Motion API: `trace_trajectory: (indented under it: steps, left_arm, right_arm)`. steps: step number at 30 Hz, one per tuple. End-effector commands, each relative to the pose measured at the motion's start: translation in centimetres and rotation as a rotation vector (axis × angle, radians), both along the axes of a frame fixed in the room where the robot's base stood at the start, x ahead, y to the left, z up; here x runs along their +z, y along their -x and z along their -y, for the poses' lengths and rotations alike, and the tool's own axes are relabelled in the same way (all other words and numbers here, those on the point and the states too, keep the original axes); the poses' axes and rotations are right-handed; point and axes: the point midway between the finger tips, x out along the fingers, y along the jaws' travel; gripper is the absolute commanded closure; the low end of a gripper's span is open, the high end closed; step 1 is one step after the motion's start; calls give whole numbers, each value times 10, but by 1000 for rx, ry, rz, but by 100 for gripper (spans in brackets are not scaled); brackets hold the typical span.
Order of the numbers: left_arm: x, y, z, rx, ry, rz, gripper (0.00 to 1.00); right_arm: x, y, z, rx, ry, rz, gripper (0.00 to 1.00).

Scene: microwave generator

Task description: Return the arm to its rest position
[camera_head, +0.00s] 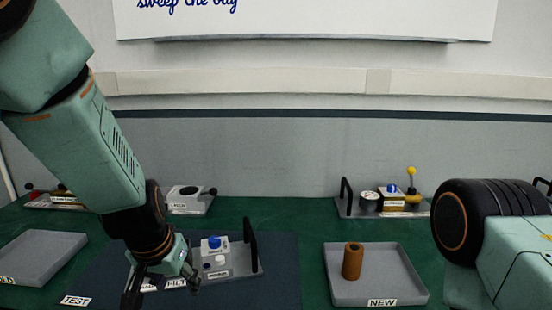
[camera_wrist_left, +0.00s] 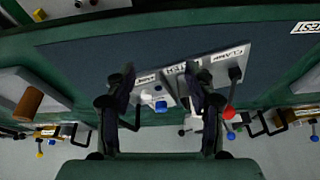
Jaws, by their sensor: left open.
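My left arm comes in from the upper left in the head view, and its gripper (camera_head: 160,285) hangs low over the dark mat, in front of a grey module with a blue knob (camera_head: 215,243). In the left wrist view the two fingers of the left gripper (camera_wrist_left: 160,82) stand well apart with nothing held between them. The module's blue knob (camera_wrist_left: 161,106) shows beyond the gap there, and a red knob (camera_wrist_left: 229,112) shows past the right finger. The gripper hides part of the labelled plates in the head view. My right arm shows only partly at the right edge; its gripper is out of view.
A brown cylinder (camera_head: 352,261) stands in the grey tray marked NEW (camera_head: 400,280). A grey tray (camera_head: 40,258) at left looks empty. Devices with a yellow knob (camera_head: 411,171) and a grey block with a lever (camera_head: 188,196) stand at the back by the wall.

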Motion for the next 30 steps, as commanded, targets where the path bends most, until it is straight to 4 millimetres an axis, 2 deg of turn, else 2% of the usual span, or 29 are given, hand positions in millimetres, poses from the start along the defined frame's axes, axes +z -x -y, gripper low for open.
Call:
trace_trajectory:
  steps: [1,5,8,11,12,14,15,19,21,24,27,30]
  left_arm:
    - [-20,7,-4,10,-5,-19,46]
    - [-64,25,-15,30,-26,-55,46]
    - [-106,47,-24,47,-44,-91,46]
    - [-157,80,-35,65,-61,-134,46]
    - [-178,97,-39,72,-69,-154,46]
    - [-209,123,-44,79,-72,-182,46]
    - [-228,141,-46,85,-72,-200,46]
    - [-283,206,-49,100,-57,-260,46]
    - [-305,240,-48,109,-39,-287,46]
    - [-325,278,-45,124,-12,-317,46]
    - [-335,303,-42,137,10,-335,46]
    - [-338,315,-40,143,22,-343,46]
  right_arm:
    - [-5,0,0,0,0,0,59]
    - [-13,0,0,0,0,0,59]
    - [-21,0,0,0,0,1,59]
    - [-32,0,0,0,0,1,59]
    - [-37,0,0,0,0,1,59]
    - [-44,0,0,0,0,0,59]
    - [-49,0,0,0,0,0,59]
    - [-64,0,0,0,0,0,59]
    - [-72,0,0,0,0,0,59]
    - [-80,0,0,0,0,0,59]
    - [-84,-1,0,0,0,0,59]
    - [-86,0,0,0,0,0,59]
